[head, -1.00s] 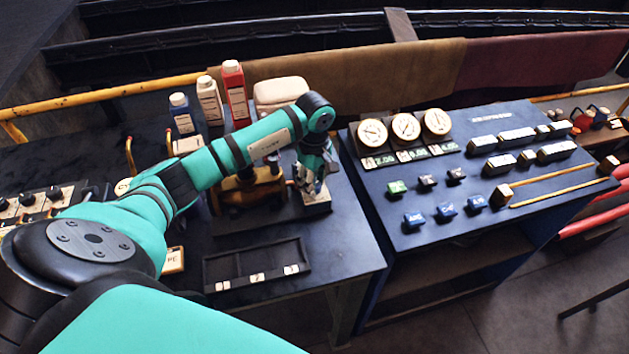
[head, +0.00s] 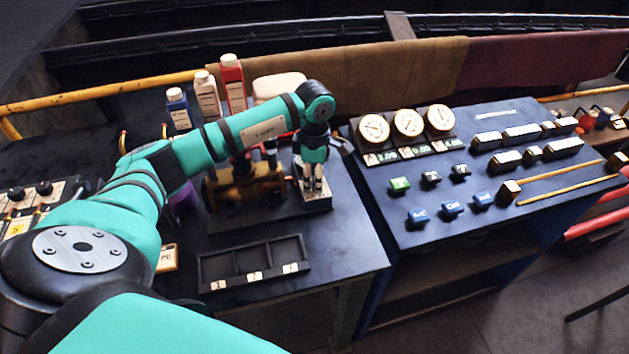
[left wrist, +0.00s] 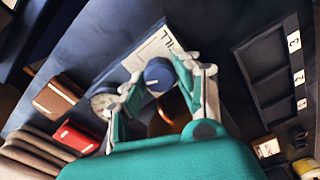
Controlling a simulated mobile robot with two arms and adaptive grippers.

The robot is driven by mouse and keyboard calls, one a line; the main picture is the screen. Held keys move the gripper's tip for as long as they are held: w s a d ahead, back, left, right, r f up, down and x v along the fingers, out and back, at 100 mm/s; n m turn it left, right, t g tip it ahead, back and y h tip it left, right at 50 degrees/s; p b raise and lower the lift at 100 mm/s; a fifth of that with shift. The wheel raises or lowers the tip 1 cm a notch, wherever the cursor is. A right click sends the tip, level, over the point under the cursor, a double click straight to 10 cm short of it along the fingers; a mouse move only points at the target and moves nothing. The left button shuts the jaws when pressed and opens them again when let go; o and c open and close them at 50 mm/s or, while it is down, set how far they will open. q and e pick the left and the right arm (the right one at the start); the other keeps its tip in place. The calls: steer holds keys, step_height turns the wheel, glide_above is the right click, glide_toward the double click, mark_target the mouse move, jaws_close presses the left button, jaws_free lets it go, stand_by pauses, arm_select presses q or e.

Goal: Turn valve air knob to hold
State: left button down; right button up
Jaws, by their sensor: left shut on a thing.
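The valve air knob (left wrist: 158,73) is a round dark blue knob with a pale mark, seen in the left wrist view. It stands on a white label plate (left wrist: 140,57) with lettering that looks like "FILL". My left gripper (left wrist: 160,82) has one finger on each side of the knob and is shut on it. In the head view my left gripper (head: 313,186) points down over the pale plate (head: 318,204) beside the brass valve body (head: 262,187). The fingers hide the knob there, and its exact setting is hard to read. My right gripper is not in view.
A dark tray with numbered compartments (head: 205,268) lies in front of the valve. Several bottles, including a red one (head: 233,85), stand behind my arm. A blue console (head: 440,235) with gauges (head: 408,122) and buttons stands to the right.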

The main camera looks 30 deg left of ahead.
arm_select(q)
steer(key=n+b, duration=0.1)
steer(key=n, duration=0.3)
steer(key=shift+n, duration=0.3)
steer(key=shift+r+b, duration=0.1)
steer(key=shift+b, duration=0.2)
steer(key=c, duration=0.9)
jaws_free()
steer(key=shift+c, duration=0.2)
step_height(320, 180, up, 12)
